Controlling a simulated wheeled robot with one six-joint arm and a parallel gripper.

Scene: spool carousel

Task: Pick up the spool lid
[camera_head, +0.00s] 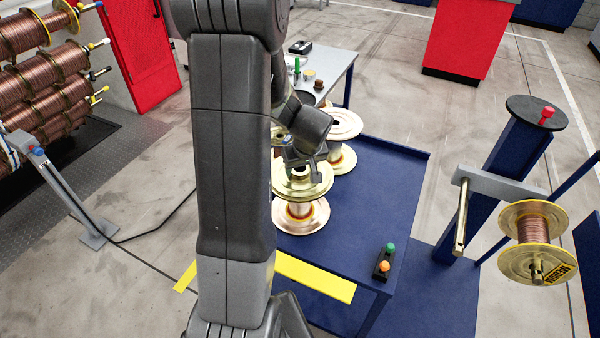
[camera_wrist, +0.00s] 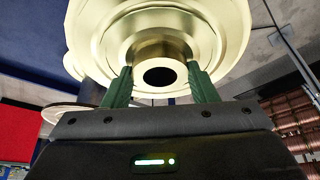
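The spool lid (camera_head: 291,190) is a pale gold disc at the top of the near spool on the blue table, below my gripper (camera_head: 300,163). In the wrist view the lid (camera_wrist: 103,33) fills the upper middle, with a round hub and a dark centre hole. My gripper's two green fingers (camera_wrist: 161,80) stand on either side of this hub and appear to press against it. Below the lid in the head view are copper winding (camera_head: 300,210) and a lower flange. My arm hides part of the left side, and I cannot tell whether the lid sits on the spool or just above it.
A second spool (camera_head: 345,124) stands close behind on the blue table (camera_head: 390,180). A button box (camera_head: 383,262) is at its front right. A post with a mounted copper spool (camera_head: 535,228) stands right. A rack of copper spools (camera_head: 50,65) is at left.

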